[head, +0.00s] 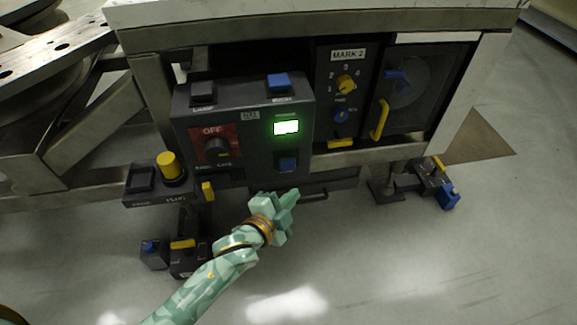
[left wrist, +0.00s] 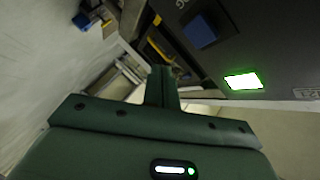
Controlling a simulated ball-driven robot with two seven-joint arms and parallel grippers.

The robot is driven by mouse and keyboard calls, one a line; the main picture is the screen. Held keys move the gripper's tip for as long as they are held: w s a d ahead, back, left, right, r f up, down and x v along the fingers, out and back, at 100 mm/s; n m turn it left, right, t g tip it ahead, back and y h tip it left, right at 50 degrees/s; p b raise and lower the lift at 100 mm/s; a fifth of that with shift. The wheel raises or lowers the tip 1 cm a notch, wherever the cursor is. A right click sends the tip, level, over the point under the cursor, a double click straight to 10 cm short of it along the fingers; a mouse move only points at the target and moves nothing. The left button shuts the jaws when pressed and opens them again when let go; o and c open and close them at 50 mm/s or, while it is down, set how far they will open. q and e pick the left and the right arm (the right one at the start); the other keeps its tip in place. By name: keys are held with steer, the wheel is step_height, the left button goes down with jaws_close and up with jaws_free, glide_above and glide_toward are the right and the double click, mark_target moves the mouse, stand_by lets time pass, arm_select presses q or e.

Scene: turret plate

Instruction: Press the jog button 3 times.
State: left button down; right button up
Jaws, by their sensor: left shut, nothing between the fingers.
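On the dark control box (head: 243,112) are a blue front button (head: 288,164), a blue top button (head: 278,81) and a black top button (head: 203,92). The blue front button also shows in the left wrist view (left wrist: 200,30). A lower box at the left has a black button (head: 141,178) and a yellow knob (head: 171,166). My left gripper (head: 290,197) is shut and empty, just below the blue front button and apart from it. My right gripper is not in view.
A lit green display (head: 286,127) and a red OFF dial (head: 217,147) are on the box. The MARK 2 panel (head: 342,95) and a yellow-handled door (head: 380,119) are at the right. Small pedal-like units (head: 182,257) stand low on the floor. Open floor lies in front.

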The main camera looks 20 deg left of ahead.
mark_target(292, 167)
arm_select(q)
steer(key=shift+w+a+b, duration=0.1)
steer(key=shift+w+a, duration=0.45)
steer(key=shift+w, duration=0.25)
steer(key=shift+w+a+b, duration=0.15)
steer(key=shift+w+a, duration=0.35)
steer(key=shift+w, duration=0.3)
steer(key=shift+w+a+b, duration=0.1)
steer(key=shift+w+a, duration=0.45)
steer(key=shift+w, duration=0.25)
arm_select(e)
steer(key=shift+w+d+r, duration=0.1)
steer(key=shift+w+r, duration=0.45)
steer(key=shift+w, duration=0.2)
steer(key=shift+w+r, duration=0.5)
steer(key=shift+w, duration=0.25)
arm_select(q)
steer(key=shift+w+a, duration=0.25)
steer(key=shift+w, duration=0.05)
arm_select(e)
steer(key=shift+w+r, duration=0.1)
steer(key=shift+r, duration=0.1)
